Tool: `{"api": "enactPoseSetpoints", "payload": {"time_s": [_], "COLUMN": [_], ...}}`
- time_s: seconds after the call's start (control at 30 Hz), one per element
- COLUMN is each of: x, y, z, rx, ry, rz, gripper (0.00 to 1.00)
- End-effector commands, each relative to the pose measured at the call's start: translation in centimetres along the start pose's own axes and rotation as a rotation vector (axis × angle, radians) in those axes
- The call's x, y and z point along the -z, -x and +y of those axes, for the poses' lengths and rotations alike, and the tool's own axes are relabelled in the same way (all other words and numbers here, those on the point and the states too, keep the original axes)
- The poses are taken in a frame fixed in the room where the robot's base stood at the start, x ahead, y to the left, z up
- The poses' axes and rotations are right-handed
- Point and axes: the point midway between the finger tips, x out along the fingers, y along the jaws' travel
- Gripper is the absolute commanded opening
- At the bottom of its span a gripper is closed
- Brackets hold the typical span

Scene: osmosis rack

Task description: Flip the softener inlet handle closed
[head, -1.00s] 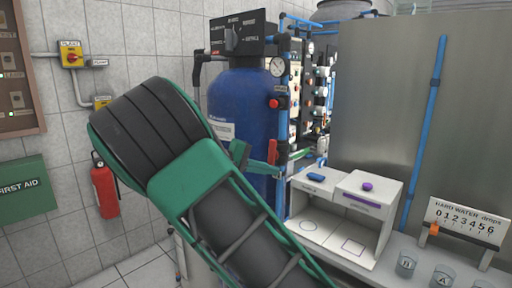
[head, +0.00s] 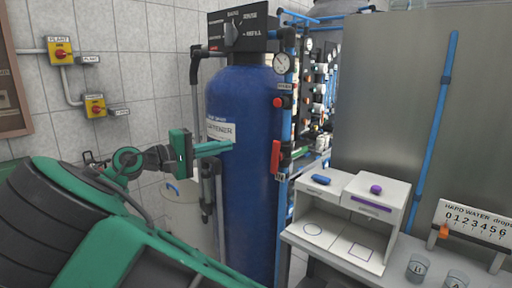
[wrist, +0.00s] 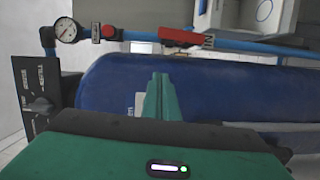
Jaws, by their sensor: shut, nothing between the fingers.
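The softener is a tall blue tank (head: 245,185) with a black control head (head: 238,32). A red lever handle (head: 276,157) sits on the blue pipe at the tank's right side, upright and in line with the pipe. In the wrist view the red handle (wrist: 181,37) lies along the pipe beside a small tag that seems to read IN. My gripper (head: 226,146) is in front of the tank, left of the handle and apart from it. Its green fingers (wrist: 160,98) are shut together and empty, pointing toward the pipe side.
A red knob (head: 279,102) and a pressure gauge (head: 281,63) sit on the pipe above the handle. A white sample stand (head: 345,228) is on the bench at right. A grey hose and a pale bin (head: 188,215) stand left of the tank.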

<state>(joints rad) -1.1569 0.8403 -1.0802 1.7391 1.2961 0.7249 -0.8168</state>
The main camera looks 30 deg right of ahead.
Motion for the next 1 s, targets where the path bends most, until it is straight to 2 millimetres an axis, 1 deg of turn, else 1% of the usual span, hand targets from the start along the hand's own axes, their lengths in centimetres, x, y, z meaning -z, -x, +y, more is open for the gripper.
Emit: {"api": "enactPoseSetpoints", "payload": {"time_s": [0.2, 0.33, 0.47, 0.83, 0.87, 0.9, 1.0], "x": [0.0, -0.1, -0.1, -0.1, -0.1, -1.0, -2.2], "y": [-0.2, -1.2, -3.2, -10.1, -10.5, -10.4, -10.7], "z": [0.0, 0.0, -0.1, -0.1, -0.1, -0.1, -0.1], "rx": [0.001, 0.002, 0.003, 0.002, 0.003, 0.004, 0.004], "ry": [0.001, 0.002, 0.002, 0.001, 0.001, 0.002, 0.003], "rz": [-0.001, -0.003, -0.004, -0.004, -0.003, -0.001, 0.001], "gripper": [0.0, 0.0, 0.0, 0.0, 0.0, 0.0, 0.0]}}
